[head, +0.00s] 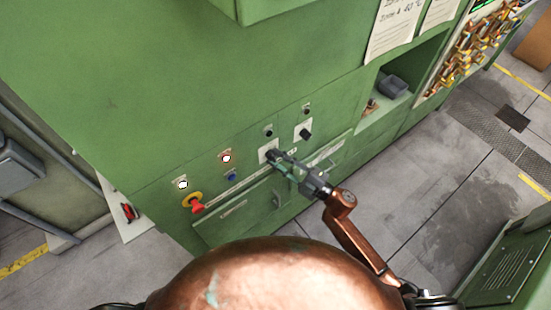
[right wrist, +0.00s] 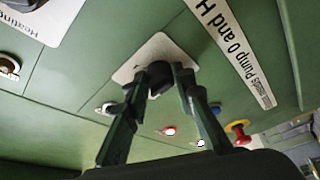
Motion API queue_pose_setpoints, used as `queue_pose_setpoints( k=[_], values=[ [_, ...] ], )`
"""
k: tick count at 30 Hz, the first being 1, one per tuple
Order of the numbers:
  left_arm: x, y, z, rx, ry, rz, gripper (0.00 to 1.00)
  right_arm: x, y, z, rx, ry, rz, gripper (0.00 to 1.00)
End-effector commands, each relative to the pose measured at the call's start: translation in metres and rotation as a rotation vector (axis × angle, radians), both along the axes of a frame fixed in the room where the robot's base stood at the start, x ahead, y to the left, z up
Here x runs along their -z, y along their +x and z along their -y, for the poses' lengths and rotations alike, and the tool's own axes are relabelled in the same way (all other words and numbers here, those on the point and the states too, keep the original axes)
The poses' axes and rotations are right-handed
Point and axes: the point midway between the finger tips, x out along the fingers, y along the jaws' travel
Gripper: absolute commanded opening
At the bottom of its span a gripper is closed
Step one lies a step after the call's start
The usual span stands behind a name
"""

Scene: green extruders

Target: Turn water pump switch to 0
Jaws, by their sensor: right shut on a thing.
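The water pump switch is a dark rotary knob (right wrist: 160,76) on a pale square plate (right wrist: 148,54) on the green panel. In the head view its plate (head: 264,153) sits near the middle of the control row. My right gripper (right wrist: 162,82) has its two fingers on either side of the knob and is shut on it. In the head view the right gripper (head: 280,158) reaches in from the lower right and covers part of the switch. The knob's exact pointing direction is hidden by the fingers. My left gripper is not in view.
Another dark switch (head: 305,133) is up and right. A red emergency button (head: 197,208), a red-lit button (head: 226,158), a white-lit button (head: 183,184) and a blue button (head: 231,177) are to the left.

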Motion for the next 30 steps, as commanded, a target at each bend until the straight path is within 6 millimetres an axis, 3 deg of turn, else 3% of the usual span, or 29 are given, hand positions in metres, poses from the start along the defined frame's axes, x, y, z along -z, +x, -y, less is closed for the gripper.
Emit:
queue_pose_setpoints(
  k=[12,13,18,20,30],
  values=[
    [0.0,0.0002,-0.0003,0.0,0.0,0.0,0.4,0.003,-0.0025,-0.0019,-0.005,-0.009,0.003,0.0],
    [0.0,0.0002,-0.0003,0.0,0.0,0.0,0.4,0.003,-0.0025,-0.0019,-0.005,-0.009,0.003,0.25],
    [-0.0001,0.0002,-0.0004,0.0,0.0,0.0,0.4,0.002,-0.0017,-0.0014,-0.004,-0.007,0.002,0.37],
    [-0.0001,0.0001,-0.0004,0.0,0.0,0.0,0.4,0.0016,-0.0014,-0.0012,-0.003,-0.006,0.003,0.41],
    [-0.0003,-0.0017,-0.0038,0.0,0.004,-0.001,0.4,0.0017,-0.0028,0.0026,-0.001,-0.005,0.002,0.41]
  ],
)
